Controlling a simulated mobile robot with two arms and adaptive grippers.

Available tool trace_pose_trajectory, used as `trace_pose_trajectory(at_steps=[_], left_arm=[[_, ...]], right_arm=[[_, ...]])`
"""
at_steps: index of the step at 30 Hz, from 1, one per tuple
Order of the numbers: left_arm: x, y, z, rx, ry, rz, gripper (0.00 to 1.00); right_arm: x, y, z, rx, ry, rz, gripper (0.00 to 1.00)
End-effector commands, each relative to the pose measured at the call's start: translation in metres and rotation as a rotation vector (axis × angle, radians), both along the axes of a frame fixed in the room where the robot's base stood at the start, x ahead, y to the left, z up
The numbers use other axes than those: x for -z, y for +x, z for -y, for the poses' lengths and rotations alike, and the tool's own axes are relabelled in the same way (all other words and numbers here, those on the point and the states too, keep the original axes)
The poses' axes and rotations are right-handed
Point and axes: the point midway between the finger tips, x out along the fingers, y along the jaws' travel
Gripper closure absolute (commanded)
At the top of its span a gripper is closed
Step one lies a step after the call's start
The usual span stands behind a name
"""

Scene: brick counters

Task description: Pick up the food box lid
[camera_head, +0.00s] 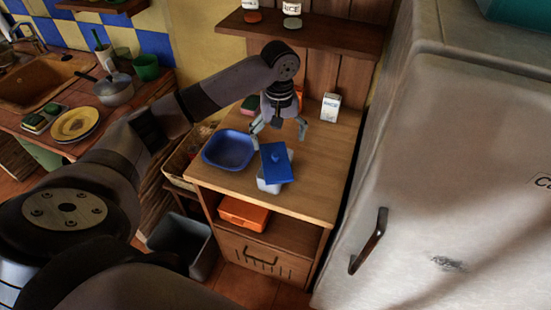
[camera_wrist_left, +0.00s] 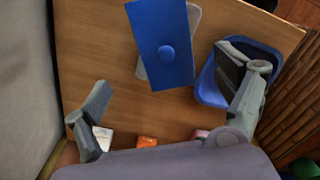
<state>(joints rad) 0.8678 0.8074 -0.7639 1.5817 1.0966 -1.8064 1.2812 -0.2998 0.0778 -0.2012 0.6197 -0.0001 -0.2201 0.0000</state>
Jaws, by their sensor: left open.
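The food box lid (camera_head: 277,161) is a blue rectangle with a small round knob. It rests askew on a pale food box (camera_head: 268,184) on the wooden counter, and part of the box shows beside it. In the left wrist view the lid (camera_wrist_left: 161,42) is at the top centre, with the box (camera_wrist_left: 194,20) partly hidden under it. My left gripper (camera_head: 278,129) is open and empty, above the counter behind the lid. Its spread fingers (camera_wrist_left: 172,93) show in the left wrist view, one over the blue bowl's area. My right gripper is not in view.
A blue bowl (camera_head: 229,150) sits left of the lid. A white carton (camera_head: 330,107) stands at the back right. An orange box (camera_head: 243,213) is on the shelf below. A large fridge (camera_head: 450,170) borders the counter on the right. Bare counter lies right of the lid.

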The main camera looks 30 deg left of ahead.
Motion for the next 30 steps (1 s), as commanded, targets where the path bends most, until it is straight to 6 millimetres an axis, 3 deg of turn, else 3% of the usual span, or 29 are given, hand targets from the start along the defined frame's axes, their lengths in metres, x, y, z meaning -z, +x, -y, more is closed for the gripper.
trace_pose_trajectory(at_steps=[4, 11, 19, 28, 30], left_arm=[[0.020, -0.001, 0.000, 0.000, 0.000, -0.001, 0.10], [0.035, -0.003, -0.002, -0.001, 0.001, -0.003, 0.10], [0.073, -0.008, -0.004, 0.001, 0.001, -0.001, 0.10], [0.081, -0.007, -0.004, 0.001, 0.001, 0.001, 0.10], [0.080, -0.007, -0.004, 0.001, 0.001, 0.001, 0.14]], right_arm=[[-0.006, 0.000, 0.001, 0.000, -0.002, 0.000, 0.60], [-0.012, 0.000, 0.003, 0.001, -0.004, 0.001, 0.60], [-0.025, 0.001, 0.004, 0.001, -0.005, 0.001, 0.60], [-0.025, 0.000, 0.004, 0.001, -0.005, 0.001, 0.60], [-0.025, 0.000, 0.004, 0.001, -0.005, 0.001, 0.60]])
